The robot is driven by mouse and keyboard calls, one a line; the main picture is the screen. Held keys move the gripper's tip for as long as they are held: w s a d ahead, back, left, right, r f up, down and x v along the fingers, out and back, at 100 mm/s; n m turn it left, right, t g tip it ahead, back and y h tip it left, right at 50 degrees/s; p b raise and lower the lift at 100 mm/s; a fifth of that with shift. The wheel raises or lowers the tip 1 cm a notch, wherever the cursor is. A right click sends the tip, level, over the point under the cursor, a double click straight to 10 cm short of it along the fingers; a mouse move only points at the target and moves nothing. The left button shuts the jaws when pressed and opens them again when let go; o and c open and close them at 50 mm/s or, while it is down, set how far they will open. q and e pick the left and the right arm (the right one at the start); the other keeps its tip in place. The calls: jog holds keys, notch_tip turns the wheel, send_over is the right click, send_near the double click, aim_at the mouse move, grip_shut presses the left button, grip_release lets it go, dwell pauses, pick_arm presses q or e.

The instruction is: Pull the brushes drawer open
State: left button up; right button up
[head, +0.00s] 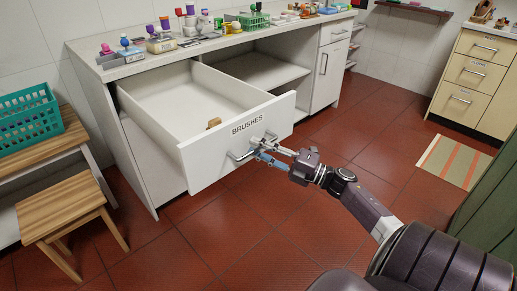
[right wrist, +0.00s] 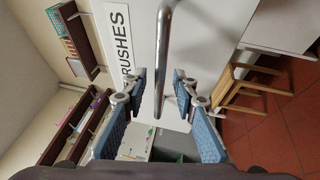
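The brushes drawer (head: 205,118) is pulled well out of the white cabinet in the head view. Its front carries the label BRUSHES (head: 247,126), which also shows in the right wrist view (right wrist: 118,45). A small tan object (head: 214,122) lies inside near the front. The metal bar handle (right wrist: 163,50) runs between the finger pads of my right gripper (right wrist: 159,93). The fingers stand apart on both sides of the bar, with gaps showing. In the head view, my right gripper (head: 268,153) is at the handle. My left gripper is not in view.
A wooden stool (head: 62,205) stands left of the drawer, near a bench with a teal basket (head: 28,118). Many small items stand on the countertop (head: 130,70). A cream drawer unit (head: 470,80) and a striped mat (head: 455,162) are at right. The tiled floor between is clear.

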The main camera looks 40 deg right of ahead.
jog(key=v, duration=0.7)
jog(key=shift+s+d, duration=0.15)
jog(key=shift+s, duration=0.1)
dwell(0.4)
